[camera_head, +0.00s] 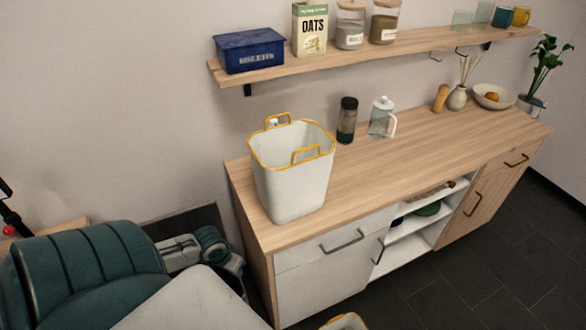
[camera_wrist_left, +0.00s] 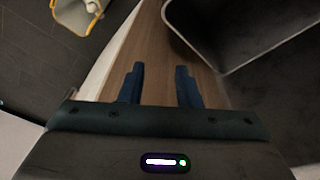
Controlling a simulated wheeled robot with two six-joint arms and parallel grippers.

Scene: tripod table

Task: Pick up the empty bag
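A white bag (camera_head: 292,190) with yellow trim and two yellow handles stands upright on the left end of the wooden counter (camera_head: 375,175). The part of its inside that shows looks empty; its bottom is hidden. A second yellow-rimmed bag (camera_head: 345,322) barely shows at the bottom edge. A yellow-rimmed bag in the left wrist view (camera_wrist_left: 66,18) is on the dark floor with something pale in it. My left gripper (camera_wrist_left: 160,85) is open, with nothing between its fingers; its fingers cannot be made out in the head view. My right gripper is out of view.
A dark jar (camera_head: 347,120) and a glass press (camera_head: 382,118) stand right of the counter bag. Above is a shelf (camera_head: 390,53) with a blue box (camera_head: 249,50) and an oats box (camera_head: 309,30). The counter's middle is clear.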

